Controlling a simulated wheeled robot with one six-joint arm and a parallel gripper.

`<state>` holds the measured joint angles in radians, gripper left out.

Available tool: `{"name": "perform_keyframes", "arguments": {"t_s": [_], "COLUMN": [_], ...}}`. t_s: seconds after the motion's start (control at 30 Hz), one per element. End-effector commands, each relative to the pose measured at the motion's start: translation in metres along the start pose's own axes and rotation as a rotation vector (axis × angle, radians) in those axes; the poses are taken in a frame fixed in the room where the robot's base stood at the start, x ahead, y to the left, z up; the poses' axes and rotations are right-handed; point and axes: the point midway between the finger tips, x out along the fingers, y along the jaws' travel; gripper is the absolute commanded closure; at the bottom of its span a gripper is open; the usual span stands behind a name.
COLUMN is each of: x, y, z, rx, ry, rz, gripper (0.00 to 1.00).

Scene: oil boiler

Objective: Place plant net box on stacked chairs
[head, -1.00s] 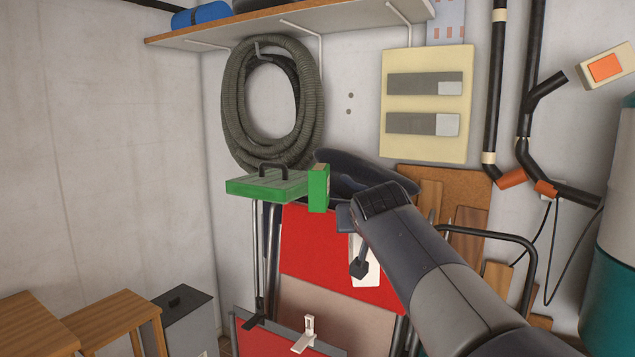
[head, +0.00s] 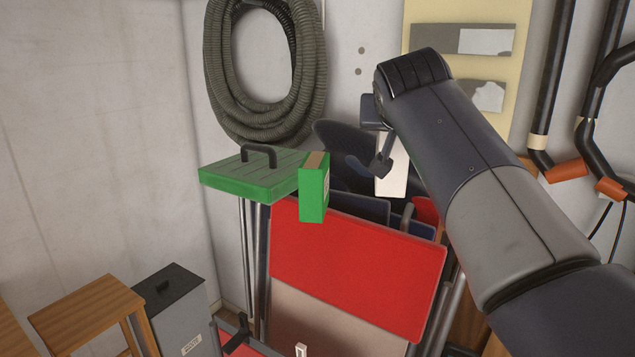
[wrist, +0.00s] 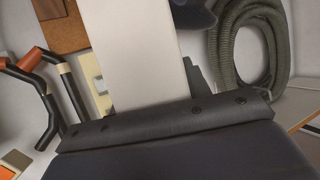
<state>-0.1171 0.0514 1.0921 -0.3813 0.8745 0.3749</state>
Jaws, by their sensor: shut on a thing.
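My gripper (head: 378,140) is shut on a flat white box (head: 392,177), which I take to be the plant net box. It hangs upright below the gripper in the head view, its upper part partly covered by a dark finger. In the wrist view the white box (wrist: 150,55) sticks out past the dark gripper (wrist: 165,122). The stacked chairs (head: 343,138), dark blue, stand behind a red panel. The held box overlaps them in the picture; I cannot tell whether it touches them. Much of the stack is hidden by the red panel and my arm.
A red folded panel (head: 350,270) stands in front of the chairs. A green box (head: 314,190) and a green slatted piece with a black handle (head: 245,178) are left of them. A coiled hose (head: 262,75) hangs behind. A wooden stool (head: 85,300) stands lower left.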

Motion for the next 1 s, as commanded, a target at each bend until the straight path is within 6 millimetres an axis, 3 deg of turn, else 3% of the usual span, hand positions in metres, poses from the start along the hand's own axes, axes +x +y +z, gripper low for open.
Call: {"name": "perform_keyframes", "arguments": {"t_s": [0.17, 0.4, 1.0], "x": [0.002, 0.017, 0.038], "y": [0.0, 0.0, 0.0], "z": [0.006, 0.041, 0.092], "rx": [0.0, -0.001, 0.0], "ry": [-0.001, -0.003, 0.001], "rz": [0.0, 0.0, -0.001], "gripper": [0.92, 0.92, 0.92]}}
